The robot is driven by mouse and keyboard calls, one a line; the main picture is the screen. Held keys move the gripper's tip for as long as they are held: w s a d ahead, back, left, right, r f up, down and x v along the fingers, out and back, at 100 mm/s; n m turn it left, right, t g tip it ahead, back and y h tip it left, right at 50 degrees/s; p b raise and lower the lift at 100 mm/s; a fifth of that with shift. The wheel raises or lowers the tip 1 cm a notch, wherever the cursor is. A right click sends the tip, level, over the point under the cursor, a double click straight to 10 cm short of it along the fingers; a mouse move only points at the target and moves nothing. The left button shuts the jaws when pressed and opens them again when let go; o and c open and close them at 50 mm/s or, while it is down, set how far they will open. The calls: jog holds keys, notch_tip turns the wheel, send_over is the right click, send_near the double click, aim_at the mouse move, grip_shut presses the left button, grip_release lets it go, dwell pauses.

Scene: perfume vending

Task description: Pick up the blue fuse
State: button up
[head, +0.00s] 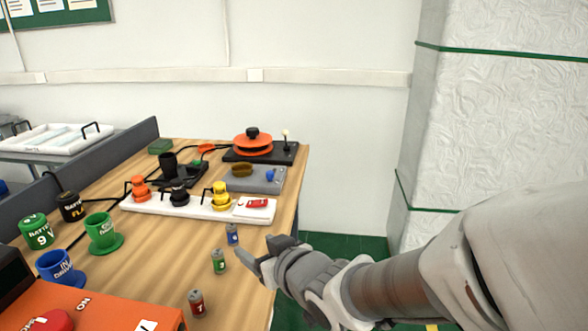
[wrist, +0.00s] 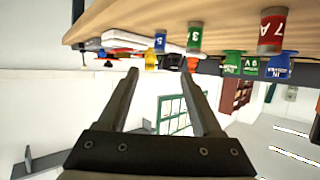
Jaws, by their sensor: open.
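The blue fuse (head: 232,234) stands upright on the wooden table near its right edge, in front of the white strip. It also shows in the wrist view (wrist: 160,41), where the picture is upside down, beyond the fingertips and roughly in line with the gap between them. My gripper (head: 258,253) is open and empty, beside the table's right edge, to the right of the blue fuse and apart from it. Both fingers show spread in the wrist view (wrist: 159,70).
The green fuse (head: 218,261) and red fuse (head: 196,303) stand nearer, along the same edge. The white strip (head: 165,207) with coloured plugs lies behind. Green (head: 102,232) and blue (head: 58,268) cups and an orange box (head: 110,308) are to the left.

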jog(key=b, duration=0.2)
send_near(233, 229)
jog(key=x, duration=0.5)
jog(key=shift+d+f, duration=0.1)
jog(key=shift+f, duration=0.35)
jog(key=shift+r+b+x, duration=0.2)
jog(key=shift+b+x, duration=0.2)
jog(key=shift+x, duration=1.15)
jog(key=shift+r+b+x, duration=0.2)
jog(key=shift+b+x, duration=0.15)
jog(key=shift+x, duration=1.2)
grip_shut()
